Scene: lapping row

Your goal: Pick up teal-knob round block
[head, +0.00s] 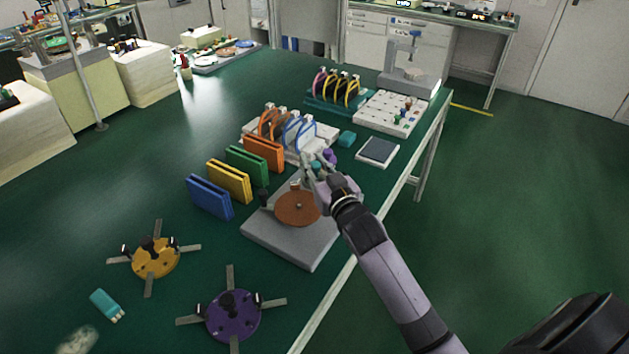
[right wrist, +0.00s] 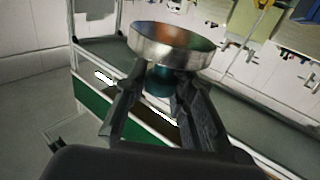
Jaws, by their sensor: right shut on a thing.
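My right gripper (head: 314,170) is shut on the teal knob (right wrist: 159,80) of the round block (right wrist: 172,47). In the right wrist view, the block is a short, shiny metal cylinder beyond my fingertips, its far face tinted copper. In the head view, only a bit of teal shows between the fingers, and the metal body is hard to make out. The gripper is beside the far edge of a copper-coloured disc (head: 297,208) on a grey slab (head: 290,240). I cannot tell the gap beneath the block. My left gripper is not in view.
Blue (head: 209,197), yellow (head: 229,181), green (head: 247,166) and orange (head: 263,153) upright blocks stand left of the slab. A purple disc fixture (head: 233,315) and a yellow one (head: 156,258) lie nearer. A dark flat pad (head: 378,151) lies to the right.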

